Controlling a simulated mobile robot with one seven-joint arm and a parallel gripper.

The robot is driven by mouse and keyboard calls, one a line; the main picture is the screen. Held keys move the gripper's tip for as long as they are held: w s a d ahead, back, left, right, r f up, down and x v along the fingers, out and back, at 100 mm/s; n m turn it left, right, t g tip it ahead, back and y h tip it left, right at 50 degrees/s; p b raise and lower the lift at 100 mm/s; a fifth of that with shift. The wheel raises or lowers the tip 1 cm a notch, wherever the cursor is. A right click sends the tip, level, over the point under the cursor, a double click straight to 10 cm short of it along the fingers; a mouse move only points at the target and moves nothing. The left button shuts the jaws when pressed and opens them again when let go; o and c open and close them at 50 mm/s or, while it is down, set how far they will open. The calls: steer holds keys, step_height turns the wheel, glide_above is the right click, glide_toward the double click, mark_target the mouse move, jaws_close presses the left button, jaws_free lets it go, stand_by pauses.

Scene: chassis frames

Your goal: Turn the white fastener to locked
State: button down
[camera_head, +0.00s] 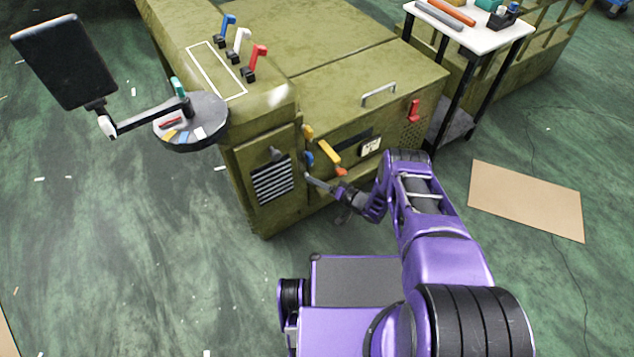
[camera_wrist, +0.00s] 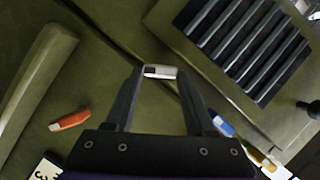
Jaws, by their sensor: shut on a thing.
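The white fastener (camera_wrist: 160,71) is a small white piece with a dark end on the olive machine panel. In the wrist view it lies between the two fingertips of my gripper (camera_wrist: 158,76), which are shut on it. It lies roughly level across the picture there. In the head view my gripper (camera_head: 309,179) reaches the front of the machine beside the vent grille, and I cannot make out the white fastener there. A blue fastener (camera_wrist: 222,124), a yellow and white one (camera_wrist: 265,160) and an orange one (camera_wrist: 70,121) sit on the panel around it.
The slatted vent grille (camera_head: 272,180) is left of my gripper. A yellow lever (camera_head: 330,152) and a white label (camera_head: 371,147) are up and right. A swing arm with a screen (camera_head: 64,62) stands left. Green floor is open at left; cardboard (camera_head: 527,200) lies right.

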steer(key=shift+w+d+f+m+y, duration=0.1)
steer(key=shift+m+y, duration=0.4)
steer(key=shift+m, duration=0.4)
steer(key=shift+c, duration=1.2)
jaws_free()
steer(key=p+v, duration=0.1)
steer(key=v, duration=1.6)
steer(key=shift+d+f, duration=0.15)
steer(key=shift+f, duration=0.05)
